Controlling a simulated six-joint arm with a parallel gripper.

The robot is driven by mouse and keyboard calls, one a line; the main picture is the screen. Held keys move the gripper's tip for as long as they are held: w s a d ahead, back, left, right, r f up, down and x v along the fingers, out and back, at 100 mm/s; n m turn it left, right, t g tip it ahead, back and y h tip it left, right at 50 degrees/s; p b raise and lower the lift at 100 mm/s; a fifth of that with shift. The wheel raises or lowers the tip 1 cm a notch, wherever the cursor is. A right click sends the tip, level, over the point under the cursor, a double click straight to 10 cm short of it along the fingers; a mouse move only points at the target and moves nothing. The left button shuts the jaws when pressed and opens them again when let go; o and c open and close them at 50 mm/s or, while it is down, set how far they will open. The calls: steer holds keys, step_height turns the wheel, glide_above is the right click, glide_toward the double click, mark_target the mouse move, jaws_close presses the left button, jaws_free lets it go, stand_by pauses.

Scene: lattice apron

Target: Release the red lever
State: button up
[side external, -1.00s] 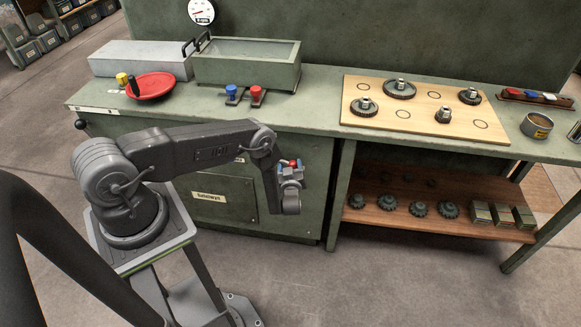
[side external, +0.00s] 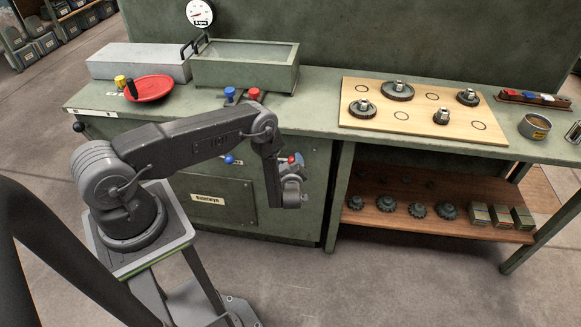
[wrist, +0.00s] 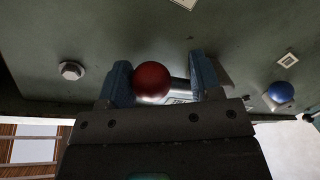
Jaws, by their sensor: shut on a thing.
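The red lever (wrist: 152,82) shows in the wrist view as a round red knob with a grey shaft behind it, under the green bench panel. My gripper (wrist: 163,76) is shut on the red lever. Its blue fingers stand on either side, and the knob sits against the left finger. In the side external view my gripper (side external: 292,163) is in front of the cabinet, below the bench top. Only a small bit of red shows between its fingers there. My arm hides part of the cabinet front.
A blue knob lever (side external: 230,159) is left of my gripper on the cabinet; a blue ball (wrist: 281,92) shows at right in the wrist view. The bench top (side external: 315,92) overhangs above. A lower wooden shelf (side external: 400,228) with gears is to the right. The floor in front is open.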

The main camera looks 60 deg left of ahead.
mark_target(282, 159)
step_height(282, 159, up, 2)
steer(key=n, duration=0.2)
steer(key=shift+a+r+n+h, duration=0.15)
steer(key=shift+r+n+h, duration=0.1)
steer(key=shift+n+h, duration=0.05)
steer(key=shift+s+a+r+n, duration=0.2)
steer(key=shift+r+n, duration=0.2)
steer(key=shift+n, duration=0.2)
steer(key=shift+s+a+r+n, duration=0.15)
steer(key=shift+r+n, duration=0.2)
steer(key=shift+n, duration=0.25)
steer(key=shift+s+a+r+n+h, duration=0.15)
steer(key=shift+r+n+h, duration=0.15)
steer(key=shift+n, duration=0.2)
steer(key=shift+s+a+r+n+h, duration=0.1)
steer(key=shift+s+r+n+h, duration=0.1)
steer(key=shift+r+n, duration=0.25)
steer(key=shift+s+a+r+n+t, duration=0.15)
steer(key=shift+s+a+r+n, duration=0.05)
steer(key=shift+n, duration=0.35)
steer(key=shift+s+a+r+n+t, duration=0.15)
steer(key=shift+s+a+n, duration=0.05)
steer(key=shift+n, duration=0.3)
steer(key=o, duration=1.3)
steer(key=shift+h, duration=0.3)
steer(key=shift+d, duration=0.15)
